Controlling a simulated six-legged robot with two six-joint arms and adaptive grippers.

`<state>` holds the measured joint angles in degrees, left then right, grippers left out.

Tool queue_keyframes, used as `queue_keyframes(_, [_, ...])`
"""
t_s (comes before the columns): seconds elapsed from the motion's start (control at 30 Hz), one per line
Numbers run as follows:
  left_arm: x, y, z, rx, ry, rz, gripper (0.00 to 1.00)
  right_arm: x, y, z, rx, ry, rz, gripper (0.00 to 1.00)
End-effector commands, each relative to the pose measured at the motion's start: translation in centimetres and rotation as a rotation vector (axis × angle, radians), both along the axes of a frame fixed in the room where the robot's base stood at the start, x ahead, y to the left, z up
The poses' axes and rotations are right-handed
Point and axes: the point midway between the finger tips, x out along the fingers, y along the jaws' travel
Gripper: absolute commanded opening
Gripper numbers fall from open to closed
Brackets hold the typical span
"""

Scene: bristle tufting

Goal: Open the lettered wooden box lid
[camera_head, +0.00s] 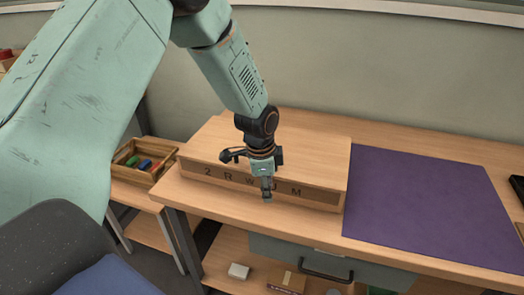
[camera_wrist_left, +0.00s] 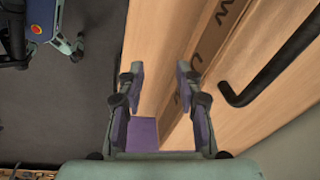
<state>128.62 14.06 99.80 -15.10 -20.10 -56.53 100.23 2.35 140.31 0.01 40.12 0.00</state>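The wooden box (camera_head: 325,196) sits on the table with its flat lid (camera_head: 312,145) down. Dark letters, "2 R W" and others, run along its front; my left gripper partly hides them. My left gripper (camera_head: 267,190) points down at the front face, right of the middle. In the left wrist view its two fingers (camera_wrist_left: 160,82) are apart with nothing held between them. Letters on wood (camera_wrist_left: 226,12) show beyond and right of the fingers. I cannot tell whether a finger touches the box. My right gripper is not in view.
A purple mat (camera_head: 425,208) covers the table right of the box. A drawer with a dark handle (camera_head: 325,276) is below the tabletop (camera_head: 225,210). An open wooden tray (camera_head: 128,170) with small coloured items stands at the left. Lower shelves hold small objects.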

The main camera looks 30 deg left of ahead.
Motion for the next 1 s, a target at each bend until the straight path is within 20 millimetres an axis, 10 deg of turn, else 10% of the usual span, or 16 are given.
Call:
queue_keyframes(0.13, [3.9,3.4,7.4,0.072,-0.032,-0.178,0.35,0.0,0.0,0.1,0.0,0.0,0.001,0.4])
queue_keyframes(0.33, [5.0,5.6,11.9,0.124,-0.031,-0.289,0.35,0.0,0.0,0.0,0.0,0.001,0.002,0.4])
queue_keyframes(1.0, [6.6,5.9,4.7,0.129,-0.028,-0.302,0.35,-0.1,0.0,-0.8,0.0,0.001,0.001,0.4])
